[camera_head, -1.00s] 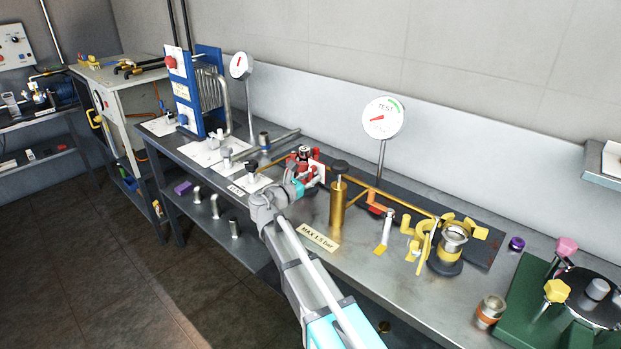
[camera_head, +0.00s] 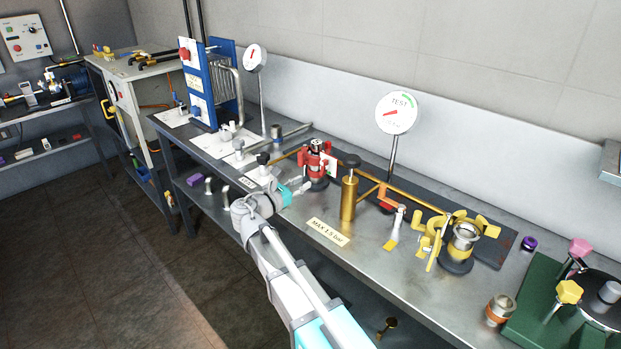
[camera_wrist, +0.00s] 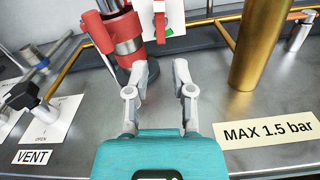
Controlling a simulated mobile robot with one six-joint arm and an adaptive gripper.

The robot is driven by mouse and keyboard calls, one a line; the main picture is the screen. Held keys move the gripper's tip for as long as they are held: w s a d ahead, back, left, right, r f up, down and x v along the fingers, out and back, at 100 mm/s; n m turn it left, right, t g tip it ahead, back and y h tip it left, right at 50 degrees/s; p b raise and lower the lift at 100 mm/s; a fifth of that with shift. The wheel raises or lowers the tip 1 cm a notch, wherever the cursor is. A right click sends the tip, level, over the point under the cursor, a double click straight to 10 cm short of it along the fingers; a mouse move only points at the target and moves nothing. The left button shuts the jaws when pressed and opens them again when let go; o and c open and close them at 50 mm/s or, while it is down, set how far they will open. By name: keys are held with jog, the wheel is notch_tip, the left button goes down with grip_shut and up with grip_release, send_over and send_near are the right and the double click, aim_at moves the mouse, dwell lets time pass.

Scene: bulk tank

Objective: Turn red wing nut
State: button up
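A red clamp (camera_head: 316,160) sits around a silver pipe fitting on the bench. It also shows at the top of the wrist view (camera_wrist: 108,30). A red lever-like piece (camera_wrist: 160,22), apparently the wing nut, stands before a white card with a green mark (camera_wrist: 172,28); its top is cut off by the frame. My gripper (camera_wrist: 161,68) is open and empty, its two fingers apart below that red piece and not touching it. In the head view my gripper (camera_head: 304,187) is in front of the red clamp, toward the bench's front edge.
A brass cylinder with a dark knob (camera_head: 349,195) stands right of the clamp. A "MAX 1.5 bar" label (camera_head: 328,231) lies in front. A black-handled vent valve (camera_wrist: 28,98) is at left. A brass pipe (camera_head: 415,197) runs behind. Yellow clamp parts (camera_head: 436,235) stand farther right.

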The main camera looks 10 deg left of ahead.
jog(key=shift+v, duration=1.55)
